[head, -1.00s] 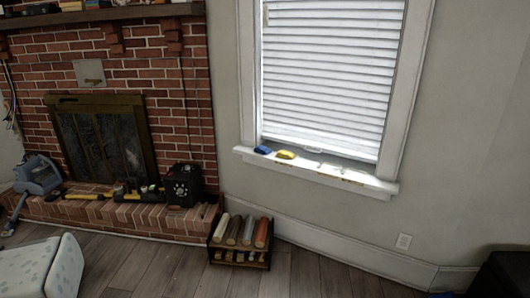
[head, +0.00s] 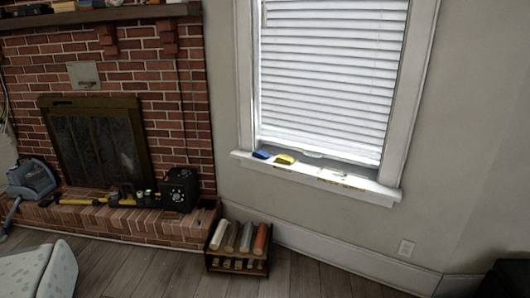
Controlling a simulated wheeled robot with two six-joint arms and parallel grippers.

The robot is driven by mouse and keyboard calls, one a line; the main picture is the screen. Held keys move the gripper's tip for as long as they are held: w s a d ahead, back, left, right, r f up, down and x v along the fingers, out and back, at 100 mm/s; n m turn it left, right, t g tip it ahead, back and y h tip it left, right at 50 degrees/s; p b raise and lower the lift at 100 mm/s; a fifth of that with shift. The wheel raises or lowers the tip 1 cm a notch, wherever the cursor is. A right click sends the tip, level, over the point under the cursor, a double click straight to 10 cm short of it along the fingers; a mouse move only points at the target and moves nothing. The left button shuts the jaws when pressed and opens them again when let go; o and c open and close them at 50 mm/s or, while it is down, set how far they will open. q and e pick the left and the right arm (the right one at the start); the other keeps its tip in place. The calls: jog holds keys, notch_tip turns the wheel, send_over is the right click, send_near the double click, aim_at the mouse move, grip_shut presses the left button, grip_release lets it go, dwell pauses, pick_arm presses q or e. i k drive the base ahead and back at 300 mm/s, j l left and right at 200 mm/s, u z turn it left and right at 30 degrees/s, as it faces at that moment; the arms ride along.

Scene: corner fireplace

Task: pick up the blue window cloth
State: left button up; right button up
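The blue window cloth (head: 261,154) is a small blue bundle at the left end of the white window sill (head: 318,178). A yellow item (head: 284,159) lies just to its right on the same sill. Neither of my grippers shows in the head view.
A small rack of rolled logs (head: 238,245) stands on the floor below the sill's left end. The brick hearth (head: 120,222) with tools, a black box (head: 181,189) and a blue-grey appliance (head: 32,180) is at left. A pale patterned piece (head: 38,272) is at bottom left. Wood floor lies between.

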aim_at(260, 154)
jog(key=i+z, duration=0.1)
jog(key=i, duration=0.45)
jog(key=i+j+z, duration=0.1)
jog(key=i, duration=0.4)
jog(key=i+j+z, duration=0.1)
jog(key=i, duration=0.45)
